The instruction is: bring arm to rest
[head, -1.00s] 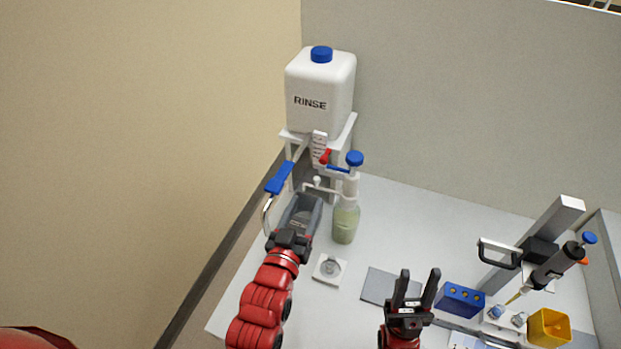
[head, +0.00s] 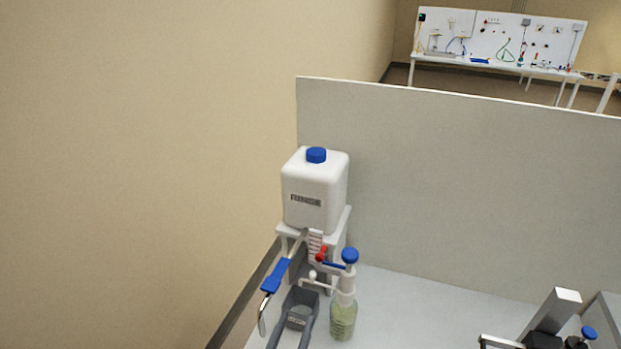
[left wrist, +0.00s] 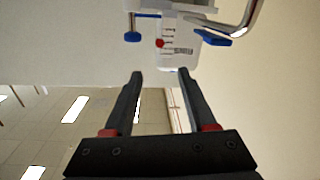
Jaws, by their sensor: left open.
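That view shows the rinse stand upside down beyond the fingertips, with a white scale card (left wrist: 178,50), a red knob (left wrist: 160,43) and a blue lever (left wrist: 203,37). The rest of my left arm is below the head view. My right gripper is out of view.
A white RINSE tank (head: 315,190) with a blue cap stands on a white stand. A dispenser bottle (head: 343,320) with greenish liquid is right of the tray. A grey panel (head: 450,190) closes the back. A pipette stand (head: 552,312) is at lower right.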

